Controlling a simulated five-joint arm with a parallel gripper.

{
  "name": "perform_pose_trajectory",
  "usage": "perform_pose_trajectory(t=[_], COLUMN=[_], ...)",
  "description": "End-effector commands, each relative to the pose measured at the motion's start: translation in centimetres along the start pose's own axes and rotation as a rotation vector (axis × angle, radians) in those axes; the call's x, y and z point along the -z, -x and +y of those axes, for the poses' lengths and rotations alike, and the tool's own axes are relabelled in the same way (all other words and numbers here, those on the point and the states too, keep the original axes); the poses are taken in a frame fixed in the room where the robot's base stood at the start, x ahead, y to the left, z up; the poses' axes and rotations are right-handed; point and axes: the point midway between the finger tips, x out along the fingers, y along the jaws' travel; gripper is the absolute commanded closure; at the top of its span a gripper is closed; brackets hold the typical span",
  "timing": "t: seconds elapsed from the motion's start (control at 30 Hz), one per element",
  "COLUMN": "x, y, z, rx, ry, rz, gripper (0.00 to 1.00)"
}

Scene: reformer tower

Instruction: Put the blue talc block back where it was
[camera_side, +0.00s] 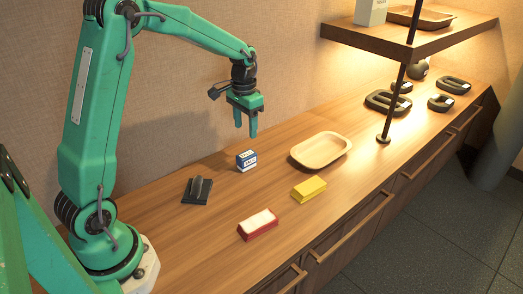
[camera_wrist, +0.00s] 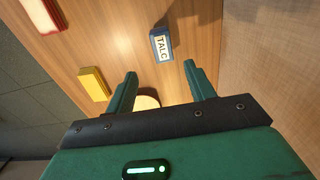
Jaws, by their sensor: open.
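The blue talc block (camera_side: 246,160) has a white label band and stands on the wooden counter, left of the oval tray. In the wrist view the talc block (camera_wrist: 161,44) shows its "TALC" label, ahead of the fingertips and between their lines. My gripper (camera_side: 246,132) hangs above the counter with its fingers pointing down, over the area of the block and apart from it. In the wrist view my gripper (camera_wrist: 160,75) is open, with nothing between the fingers.
A pale oval tray (camera_side: 320,163) lies on the counter, with a yellow block (camera_side: 309,189) in front of it. A red block with a white top (camera_side: 258,224) is nearer the front edge. A dark holder (camera_side: 198,190) sits left. A shelf (camera_side: 408,38) on a dark post is at right.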

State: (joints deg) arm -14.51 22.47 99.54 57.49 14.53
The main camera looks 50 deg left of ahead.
Motion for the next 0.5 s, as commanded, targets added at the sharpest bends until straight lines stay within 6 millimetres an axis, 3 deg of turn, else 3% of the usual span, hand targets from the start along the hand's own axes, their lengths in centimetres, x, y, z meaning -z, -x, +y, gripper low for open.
perform_pose_trajectory(t=[0.27, 0.5], x=[-2.5, -6.2], y=[4.0, 7.9], z=[2.3, 4.9], rx=[0.015, 0.026], ry=[-0.003, -0.002], rz=[0.070, 0.156], gripper=[0.46, 0.46])
